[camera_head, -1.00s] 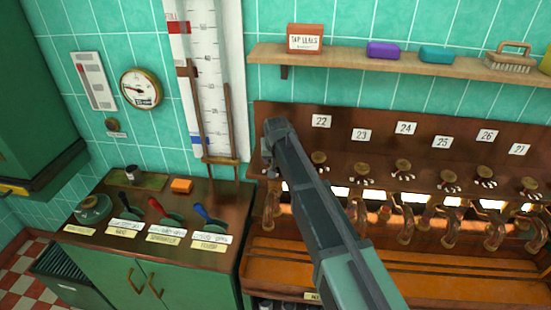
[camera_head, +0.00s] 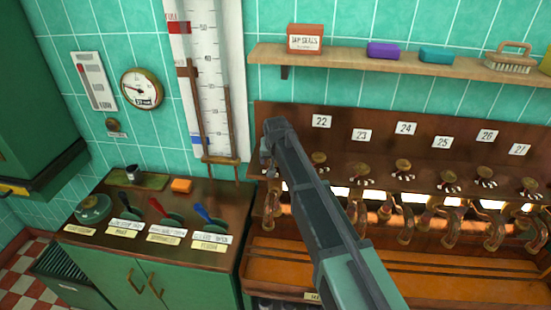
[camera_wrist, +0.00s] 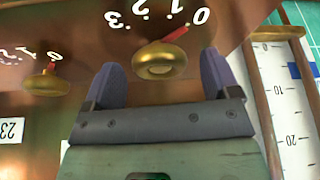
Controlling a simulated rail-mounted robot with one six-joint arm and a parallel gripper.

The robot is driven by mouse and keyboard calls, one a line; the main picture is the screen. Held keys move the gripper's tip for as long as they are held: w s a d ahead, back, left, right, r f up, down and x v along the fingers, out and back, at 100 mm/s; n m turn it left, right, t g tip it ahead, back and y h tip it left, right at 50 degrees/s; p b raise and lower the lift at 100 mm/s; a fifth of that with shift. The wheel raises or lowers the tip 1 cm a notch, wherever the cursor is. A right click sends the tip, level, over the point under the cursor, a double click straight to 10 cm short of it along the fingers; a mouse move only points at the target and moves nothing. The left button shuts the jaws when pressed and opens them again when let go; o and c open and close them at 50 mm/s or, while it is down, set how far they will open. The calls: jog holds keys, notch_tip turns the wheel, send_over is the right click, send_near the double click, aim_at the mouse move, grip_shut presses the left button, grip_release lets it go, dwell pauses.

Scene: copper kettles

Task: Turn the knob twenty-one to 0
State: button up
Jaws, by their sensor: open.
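The knob (camera_wrist: 158,60) between my fingers is round and brass, with a red pointer. The pointer aims up and right at the white 0 on the wooden panel; 1, 2 and 3 follow to the left. My gripper (camera_wrist: 163,72) is open, with one dark finger on each side of the knob. A gap shows on both sides, and I cannot see a finger touching it. In the head view my gripper (camera_head: 268,148) is at the left end of the wooden panel (camera_head: 375,115), left of the plate marked 22 (camera_head: 321,121). My arm hides the knob there.
A neighbouring brass knob (camera_wrist: 47,82) with a red pointer sits to the left in the wrist view. A tall scale (camera_head: 212,90) stands left of my gripper. Copper pipes (camera_head: 405,225) hang below the knobs. A shelf (camera_head: 400,70) runs above.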

jog(key=p+v, duration=0.9)
jog(key=v, duration=0.1)
jog(key=shift+s+r+p, duration=0.2)
jog(key=shift+r+p, duration=0.1)
jog(key=s+d+f+g+b, duration=0.1)
jog(key=s+d+f+b, duration=0.4)
jog(key=s, duration=0.4)
jog(key=s+d+f+g+b, duration=0.2)
jog(key=s+d+f+b, duration=0.4)
jog(key=s+d, duration=0.3)
jog(key=s+d+f+m+g+b, duration=0.1)
jog(key=s+d+f+b, duration=0.4)
jog(key=s+d+f, duration=0.2)
jog(key=shift+s+d+b, duration=0.3)
jog(key=shift+s+d, duration=0.05)
jog(key=shift+s, duration=0.9)
